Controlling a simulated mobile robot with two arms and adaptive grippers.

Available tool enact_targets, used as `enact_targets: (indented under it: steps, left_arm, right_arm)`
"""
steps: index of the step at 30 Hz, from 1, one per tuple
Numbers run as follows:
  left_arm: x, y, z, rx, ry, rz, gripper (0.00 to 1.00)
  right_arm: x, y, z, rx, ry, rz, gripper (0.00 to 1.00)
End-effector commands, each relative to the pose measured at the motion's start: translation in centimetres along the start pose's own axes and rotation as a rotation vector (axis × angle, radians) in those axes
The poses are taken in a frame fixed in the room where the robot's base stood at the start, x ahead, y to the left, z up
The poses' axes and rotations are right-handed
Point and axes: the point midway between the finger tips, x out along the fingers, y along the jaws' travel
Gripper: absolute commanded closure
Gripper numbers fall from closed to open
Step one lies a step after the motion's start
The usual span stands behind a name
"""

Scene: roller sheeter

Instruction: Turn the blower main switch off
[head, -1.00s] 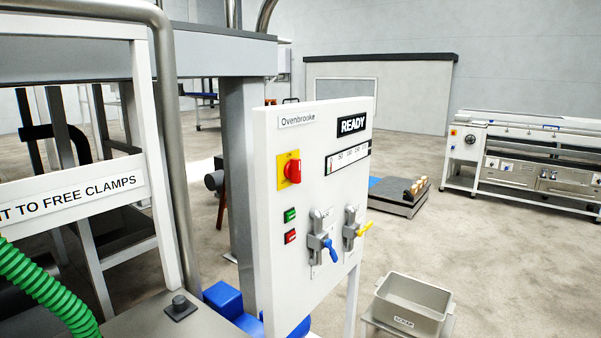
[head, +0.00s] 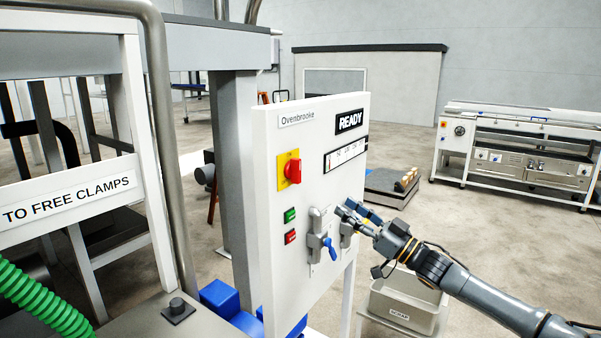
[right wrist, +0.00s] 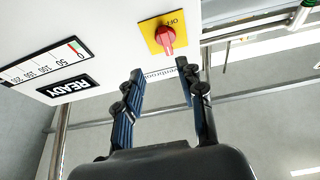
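The main switch is a red rotary knob (head: 294,171) on a yellow plate, on the upper left of the white control panel (head: 283,227). In the right wrist view the red knob (right wrist: 166,41) shows beyond the fingertips, with the word OFF on its plate. My right gripper (head: 348,208) is in front of the panel's right side, to the right of and lower than the knob in the head view. In the right wrist view my right gripper (right wrist: 160,70) is open, with nothing between its fingers and apart from the knob. My left gripper is not in view.
My right gripper hides most of a second valve. A bin (head: 398,312) stands at lower right. A pipe (head: 165,130) and green hose (head: 45,300) are at left.

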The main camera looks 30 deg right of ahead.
Motion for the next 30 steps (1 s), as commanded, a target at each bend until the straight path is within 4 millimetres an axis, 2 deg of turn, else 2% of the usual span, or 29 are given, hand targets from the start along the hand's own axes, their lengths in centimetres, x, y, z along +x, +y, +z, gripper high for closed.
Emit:
enact_targets:
  steps: [1,4,8,17,30]
  left_arm:
    - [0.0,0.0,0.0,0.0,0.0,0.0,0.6]
    - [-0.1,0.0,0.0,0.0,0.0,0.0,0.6]
    - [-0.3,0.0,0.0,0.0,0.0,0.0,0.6]
    - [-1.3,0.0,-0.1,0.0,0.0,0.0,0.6]
    - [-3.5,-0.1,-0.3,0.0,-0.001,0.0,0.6]
  right_arm:
    - [0.4,-0.5,-0.9,0.003,0.01,-0.02,0.61]
    - [0.9,-0.9,-1.5,0.007,0.021,-0.033,0.61]
    - [1.5,-0.8,-1.6,0.007,0.022,-0.03,0.61]
    - [4.3,-0.8,-1.8,0.006,0.023,-0.028,0.61]
    - [9.7,-1.0,-2.0,0.005,0.023,-0.029,0.61]
